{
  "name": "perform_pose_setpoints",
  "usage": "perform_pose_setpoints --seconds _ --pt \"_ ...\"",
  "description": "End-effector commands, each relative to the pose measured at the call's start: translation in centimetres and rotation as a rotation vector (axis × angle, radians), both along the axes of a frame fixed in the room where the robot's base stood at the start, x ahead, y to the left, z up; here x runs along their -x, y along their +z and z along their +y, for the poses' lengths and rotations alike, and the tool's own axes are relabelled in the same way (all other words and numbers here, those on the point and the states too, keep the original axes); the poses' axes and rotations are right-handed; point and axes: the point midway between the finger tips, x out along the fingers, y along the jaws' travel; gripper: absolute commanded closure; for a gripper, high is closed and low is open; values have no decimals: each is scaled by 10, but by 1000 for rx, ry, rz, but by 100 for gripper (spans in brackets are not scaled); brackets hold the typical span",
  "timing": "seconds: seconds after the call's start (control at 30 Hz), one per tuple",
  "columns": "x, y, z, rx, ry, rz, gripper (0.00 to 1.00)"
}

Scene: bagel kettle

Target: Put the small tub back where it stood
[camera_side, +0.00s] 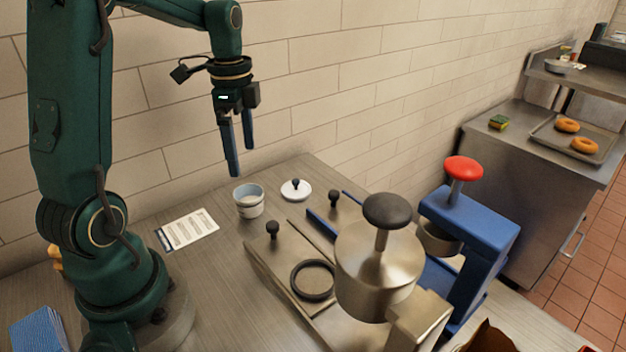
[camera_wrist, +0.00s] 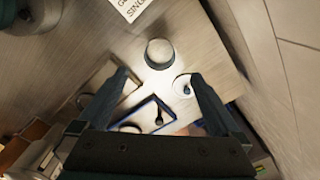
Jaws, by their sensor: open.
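The small tub (camera_side: 249,202) is white with a pale blue rim and stands upright on the steel counter, between the printed card and a round white lid with a dark knob (camera_side: 296,190). In the wrist view the tub (camera_wrist: 159,53) lies beyond my fingertips, and the lid (camera_wrist: 183,85) is beside it. My gripper (camera_side: 238,155) hangs above the counter near the wall, well above the tub and apart from it. In the wrist view its two fingers (camera_wrist: 160,78) are spread with nothing held between them.
A steel press (camera_side: 378,270) on a base plate and a blue press (camera_side: 470,222) with a red knob stand right of the tub. A printed card (camera_side: 187,229) lies left of it. A blue cloth (camera_side: 40,328) is at front left. A tray of bagels (camera_side: 575,140) sits on the far counter.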

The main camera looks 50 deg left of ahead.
Motion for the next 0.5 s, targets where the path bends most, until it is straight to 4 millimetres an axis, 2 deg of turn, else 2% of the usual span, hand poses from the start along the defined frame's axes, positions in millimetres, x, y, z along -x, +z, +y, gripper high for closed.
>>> perform_pose_setpoints --seconds 0.17,0.27,0.37,0.5 --pt "0 15 -2 -3 4 -4 0" --pt "2 22 -13 -16 37 -25 0" --pt "6 33 -36 -36 116 -79 0" --pt "23 46 -78 -42 279 -190 0"
